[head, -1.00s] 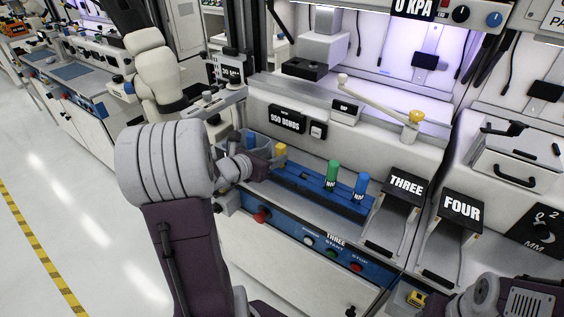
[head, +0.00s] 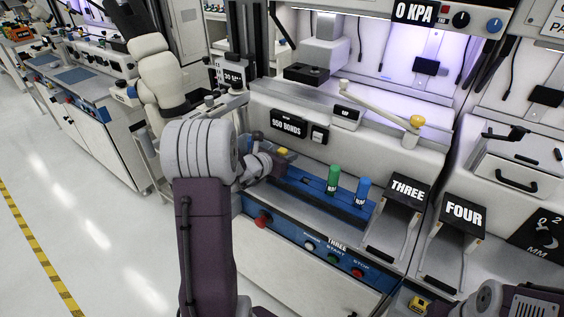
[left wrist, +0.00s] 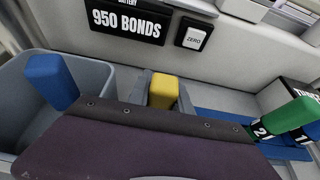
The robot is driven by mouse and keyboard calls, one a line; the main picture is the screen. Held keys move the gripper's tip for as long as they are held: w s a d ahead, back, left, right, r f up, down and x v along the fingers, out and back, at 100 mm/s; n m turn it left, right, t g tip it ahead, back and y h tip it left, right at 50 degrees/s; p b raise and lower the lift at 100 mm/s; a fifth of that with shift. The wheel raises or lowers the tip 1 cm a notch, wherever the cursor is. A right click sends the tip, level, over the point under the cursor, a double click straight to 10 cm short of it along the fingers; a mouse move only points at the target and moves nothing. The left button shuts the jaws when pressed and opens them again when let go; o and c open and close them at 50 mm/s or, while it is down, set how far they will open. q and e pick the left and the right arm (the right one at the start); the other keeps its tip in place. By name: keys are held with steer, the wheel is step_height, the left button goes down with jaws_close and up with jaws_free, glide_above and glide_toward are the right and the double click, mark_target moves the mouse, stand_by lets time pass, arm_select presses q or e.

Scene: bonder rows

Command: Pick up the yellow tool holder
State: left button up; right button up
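The yellow tool holder (head: 283,151) shows its top just past my left gripper (head: 272,160) at the left end of the blue rack (head: 310,187). In the left wrist view the yellow tool holder (left wrist: 163,91) stands between the two grey fingers of my left gripper (left wrist: 164,100). The fingers are close on both sides of it; I cannot tell whether they touch it. Its lower part is hidden by my wrist. A green holder (head: 333,179) and a blue holder (head: 362,190) stand upright to its right. My right gripper's fingers are not in view.
A grey bin (left wrist: 22,80) with a blue holder (left wrist: 50,80) leaning in it is left of the gripper. The bench wall with the 950 BONDS sign (head: 288,124) is close behind. THREE (head: 407,189) and FOUR (head: 463,212) stands are to the right. A swing handle (head: 380,107) juts out above.

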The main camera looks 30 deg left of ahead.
arm_select(q)
jaws_close()
steer(key=shift+r, duration=0.1)
step_height(320, 180, up, 10)
steer(key=p, duration=0.3)
